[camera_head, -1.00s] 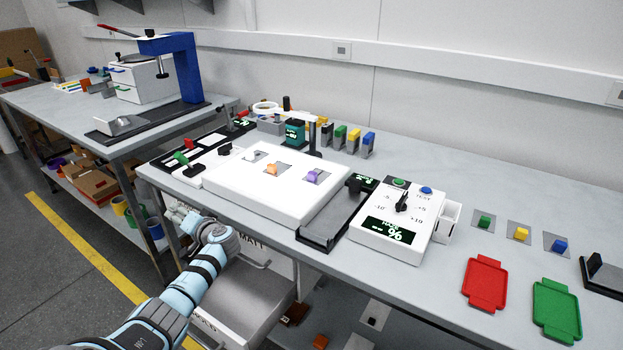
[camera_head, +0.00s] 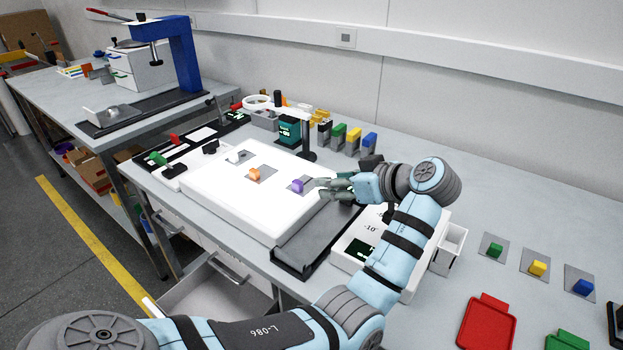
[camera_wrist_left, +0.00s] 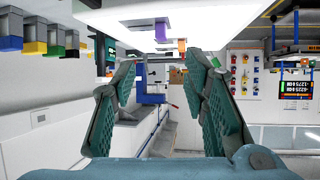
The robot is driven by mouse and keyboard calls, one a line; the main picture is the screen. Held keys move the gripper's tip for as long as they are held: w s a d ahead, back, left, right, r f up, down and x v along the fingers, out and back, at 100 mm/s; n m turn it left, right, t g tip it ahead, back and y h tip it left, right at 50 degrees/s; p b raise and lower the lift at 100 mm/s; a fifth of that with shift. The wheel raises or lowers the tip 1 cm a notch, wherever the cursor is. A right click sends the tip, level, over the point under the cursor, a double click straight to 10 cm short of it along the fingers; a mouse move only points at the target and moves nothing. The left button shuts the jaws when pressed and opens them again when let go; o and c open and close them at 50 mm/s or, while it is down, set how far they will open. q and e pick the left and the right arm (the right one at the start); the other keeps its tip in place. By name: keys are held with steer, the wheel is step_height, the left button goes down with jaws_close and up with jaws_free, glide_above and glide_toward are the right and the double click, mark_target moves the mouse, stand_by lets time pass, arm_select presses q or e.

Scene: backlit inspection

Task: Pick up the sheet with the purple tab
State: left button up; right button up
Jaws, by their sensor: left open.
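The purple tab (camera_head: 297,186) stands on a small grey sheet lying on the white light panel (camera_head: 240,205). It also shows in the left wrist view (camera_wrist_left: 161,30), at the top between the fingers, where the scene appears upside down. My left gripper (camera_head: 322,189) is open, just right of the purple tab, with its fingers pointing left towards it. In the left wrist view the left gripper (camera_wrist_left: 161,62) has its fingers spread with nothing between them. Part of the sheet is hard to make out beside the fingertips. My right gripper is out of view.
Other sheets with an orange tab (camera_head: 254,174) and a white tab (camera_head: 233,157) lie on the panel. A dark tray (camera_head: 308,240) lies at its right edge. A post with a magnifier (camera_head: 309,140) and several coloured blocks stand behind. My forearm covers much of the white dial box.

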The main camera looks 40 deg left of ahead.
arm_select(q)
glide_toward(296, 181)
steer(key=x, duration=0.2)
steer(key=b+x, duration=0.1)
steer(key=x, duration=0.5)
steer(key=shift+w+a+f, duration=0.15)
steer(key=shift+a+f, duration=0.05)
steer(key=shift+a, duration=0.2)
steer(key=shift+d, duration=0.1)
jaws_close()
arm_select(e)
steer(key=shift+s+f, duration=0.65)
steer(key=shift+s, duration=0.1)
